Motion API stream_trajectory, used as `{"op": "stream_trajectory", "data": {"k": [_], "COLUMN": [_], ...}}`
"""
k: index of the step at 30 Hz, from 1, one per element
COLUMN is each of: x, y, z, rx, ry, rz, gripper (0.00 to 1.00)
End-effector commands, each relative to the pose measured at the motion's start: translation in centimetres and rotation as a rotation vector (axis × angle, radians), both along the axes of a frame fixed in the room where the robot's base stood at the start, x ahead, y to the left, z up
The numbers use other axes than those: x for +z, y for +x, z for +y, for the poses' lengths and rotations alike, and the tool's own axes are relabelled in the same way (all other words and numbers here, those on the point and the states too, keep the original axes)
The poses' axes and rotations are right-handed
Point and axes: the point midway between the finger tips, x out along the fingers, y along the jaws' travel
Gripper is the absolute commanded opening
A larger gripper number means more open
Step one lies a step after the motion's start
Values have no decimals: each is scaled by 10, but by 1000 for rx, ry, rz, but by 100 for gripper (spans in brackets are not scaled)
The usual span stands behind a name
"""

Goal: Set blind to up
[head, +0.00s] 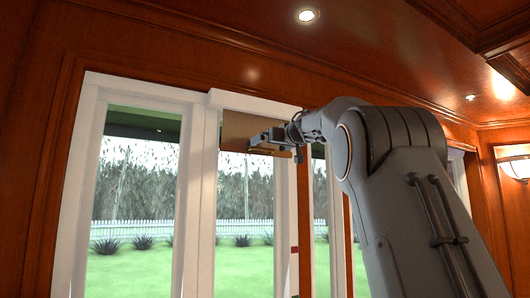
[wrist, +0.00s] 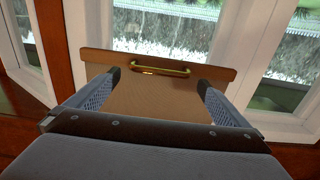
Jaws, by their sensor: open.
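The blind (head: 234,128) is a short tan panel below a white box at the top of the middle window. In the wrist view the blind (wrist: 160,103) ends in a brown bottom bar (wrist: 98,58) with a brass handle (wrist: 160,67). My gripper (head: 268,141) is up at the blind and covers part of it. In the wrist view my gripper (wrist: 159,82) is open, its two fingers spread over the blind's face. The handle lies between and slightly beyond the fingertips; I cannot tell whether they touch anything.
White window frames (head: 197,200) surround the panes, with a lawn and fence outside. A narrow wooden strip (head: 305,220) with small red marks beside it runs down right of the window. A wood-panelled wall (head: 30,170) is at left, and the wooden ceiling is close above my arm.

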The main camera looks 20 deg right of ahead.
Motion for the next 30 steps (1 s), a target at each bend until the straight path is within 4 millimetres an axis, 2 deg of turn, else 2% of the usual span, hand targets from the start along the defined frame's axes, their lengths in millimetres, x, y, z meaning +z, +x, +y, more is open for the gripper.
{"op": "stream_trajectory", "data": {"k": [6,10,27,30], "x": [0,0,1,-5], "y": [-29,-37,-39,-37], "z": [-4,-5,-5,-3], "rx": [-2,-2,-1,0], "ry": [0,0,0,5], "rz": [-3,-2,-2,-3], "gripper": [100,100,100,100]}}
